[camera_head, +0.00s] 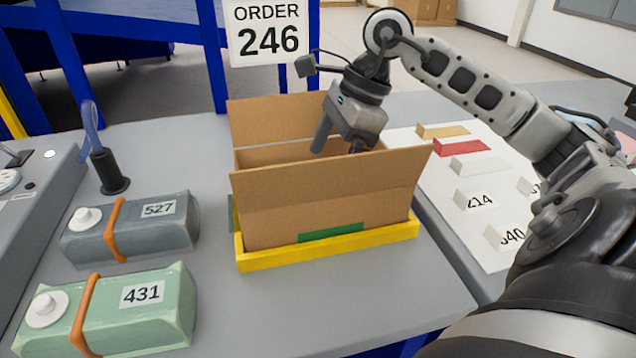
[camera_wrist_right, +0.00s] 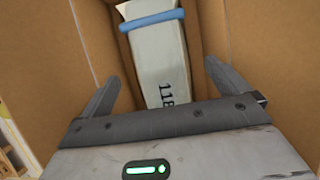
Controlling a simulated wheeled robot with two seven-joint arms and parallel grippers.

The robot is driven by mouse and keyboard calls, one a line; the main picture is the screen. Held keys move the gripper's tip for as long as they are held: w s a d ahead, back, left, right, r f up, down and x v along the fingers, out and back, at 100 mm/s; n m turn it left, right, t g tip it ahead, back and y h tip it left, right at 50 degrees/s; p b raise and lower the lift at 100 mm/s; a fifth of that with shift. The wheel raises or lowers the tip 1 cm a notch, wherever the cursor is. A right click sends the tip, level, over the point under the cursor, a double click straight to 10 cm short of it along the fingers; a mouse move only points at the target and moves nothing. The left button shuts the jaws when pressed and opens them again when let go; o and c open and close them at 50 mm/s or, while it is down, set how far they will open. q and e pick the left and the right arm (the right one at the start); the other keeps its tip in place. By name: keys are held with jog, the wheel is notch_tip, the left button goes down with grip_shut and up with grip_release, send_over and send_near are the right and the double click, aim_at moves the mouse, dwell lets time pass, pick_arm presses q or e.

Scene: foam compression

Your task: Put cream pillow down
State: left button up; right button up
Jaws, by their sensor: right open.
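The cream pillow (camera_wrist_right: 160,62) lies inside the cardboard box (camera_head: 330,199), seen in the right wrist view. It has a blue band (camera_wrist_right: 152,21) around it and a label that reads partly as 11. In the head view the box's front wall hides it. My right gripper (camera_head: 337,140) reaches down into the box opening from above. In the right wrist view its two fingers (camera_wrist_right: 153,88) are spread wide, with the pillow below and between them, and they do not appear to grip it. My left gripper is not in view.
The box stands in a yellow tray (camera_head: 330,254). A grey pack marked 527 (camera_head: 135,236) and a green pack marked 431 (camera_head: 155,322) lie to its left. A white board (camera_head: 455,222) with small blocks is to its right. An ORDER 246 sign (camera_head: 266,30) stands behind.

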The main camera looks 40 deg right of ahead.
jog(key=v, duration=0.5)
dwell(0.4)
